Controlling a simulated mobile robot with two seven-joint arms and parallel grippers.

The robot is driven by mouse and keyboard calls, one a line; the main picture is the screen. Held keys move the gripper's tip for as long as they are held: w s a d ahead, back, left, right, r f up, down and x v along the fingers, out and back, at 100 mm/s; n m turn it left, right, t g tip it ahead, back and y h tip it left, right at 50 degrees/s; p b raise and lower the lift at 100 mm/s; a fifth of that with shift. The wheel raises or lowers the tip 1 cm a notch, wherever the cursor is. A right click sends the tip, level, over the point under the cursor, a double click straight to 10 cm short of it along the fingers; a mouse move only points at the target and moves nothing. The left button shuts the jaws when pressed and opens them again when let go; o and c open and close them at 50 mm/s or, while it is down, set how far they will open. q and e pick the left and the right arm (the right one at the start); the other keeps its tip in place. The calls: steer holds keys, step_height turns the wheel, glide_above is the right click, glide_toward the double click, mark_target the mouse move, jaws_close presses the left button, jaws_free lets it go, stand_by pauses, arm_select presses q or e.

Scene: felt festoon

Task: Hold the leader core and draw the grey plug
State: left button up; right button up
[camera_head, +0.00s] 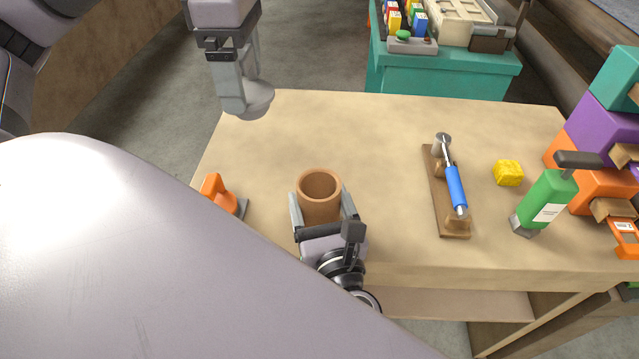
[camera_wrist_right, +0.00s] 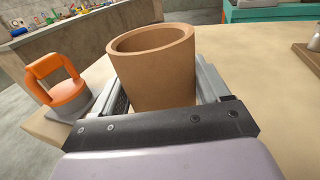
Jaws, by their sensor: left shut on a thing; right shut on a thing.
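The leader core, a brown hollow cylinder (camera_head: 319,207), stands upright at the front left part of the table with its open mouth facing up. My right gripper (camera_head: 323,217) is shut around its sides, one finger on each side. The core also fills the middle of the right wrist view (camera_wrist_right: 157,72). My left gripper (camera_head: 240,92) is above the table's back left corner, shut on the grey plug (camera_head: 262,100), a pale grey rounded piece. The plug is apart from the core, up and to the left of it in the picture. The core's bottom is hidden.
An orange-handled tool with a grey base (camera_head: 214,193) is left of the core. To the right are a blue-handled tool on a wooden block (camera_head: 456,190), a yellow cube (camera_head: 508,173), a green bottle (camera_head: 547,200) and stacked coloured bins (camera_head: 597,130). The table's middle (camera_head: 380,150) is clear.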

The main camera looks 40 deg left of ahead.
steer(key=o, duration=1.1)
steer(key=shift+s+d, duration=0.1)
steer(key=v, duration=1.1)
steer(key=shift+s+d, duration=0.3)
